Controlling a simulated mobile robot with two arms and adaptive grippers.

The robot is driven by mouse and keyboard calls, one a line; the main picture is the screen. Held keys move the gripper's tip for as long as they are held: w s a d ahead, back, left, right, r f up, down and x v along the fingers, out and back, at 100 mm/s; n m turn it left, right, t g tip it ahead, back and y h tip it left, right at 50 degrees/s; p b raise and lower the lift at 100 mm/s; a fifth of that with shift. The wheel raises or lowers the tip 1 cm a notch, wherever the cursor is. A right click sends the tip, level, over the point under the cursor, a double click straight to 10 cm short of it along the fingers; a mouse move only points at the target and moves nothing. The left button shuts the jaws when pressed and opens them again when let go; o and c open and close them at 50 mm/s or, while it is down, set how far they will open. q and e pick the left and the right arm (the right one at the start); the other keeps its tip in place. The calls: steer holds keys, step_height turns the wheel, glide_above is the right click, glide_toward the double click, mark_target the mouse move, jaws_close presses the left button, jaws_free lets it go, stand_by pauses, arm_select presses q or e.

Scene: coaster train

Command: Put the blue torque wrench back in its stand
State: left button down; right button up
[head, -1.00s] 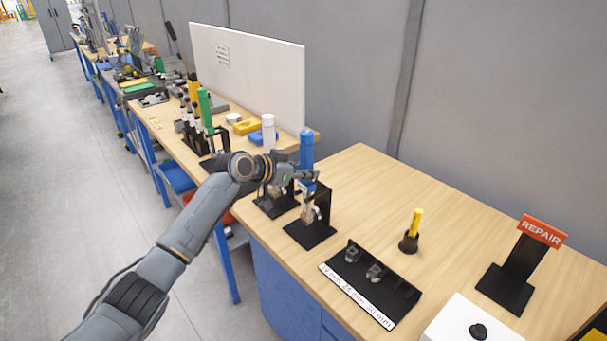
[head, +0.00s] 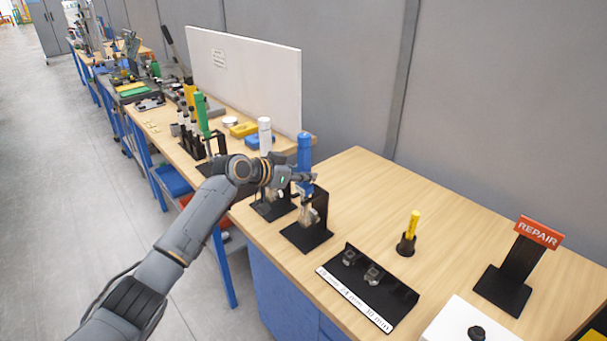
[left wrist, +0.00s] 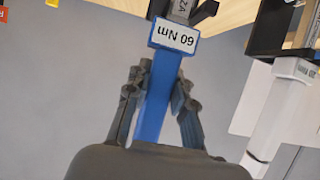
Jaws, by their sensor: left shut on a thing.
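The blue torque wrench (head: 304,150) stands upright at its black stand (head: 306,236) near the left end of the wooden bench. My left gripper (head: 306,178) is at the wrench, and the arm comes in from the left. In the left wrist view the gripper (left wrist: 157,110) is shut on the blue handle (left wrist: 157,88), below a label reading 60 Nm. Whether the wrench is fully seated in the stand cannot be told. My right gripper is out of view.
A white torque wrench (head: 265,135) stands in a neighbouring stand, left of the blue one; a green one (head: 202,112) is farther left. A labelled black socket tray (head: 368,288), a yellow-handled tool (head: 412,225) and a REPAIR sign (head: 537,232) stand to the right. The bench's back middle is clear.

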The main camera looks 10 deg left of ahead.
arm_select(q)
steer(key=shift+f+b, duration=0.6)
steer(key=shift+b, duration=0.1)
stand_by(0.9)
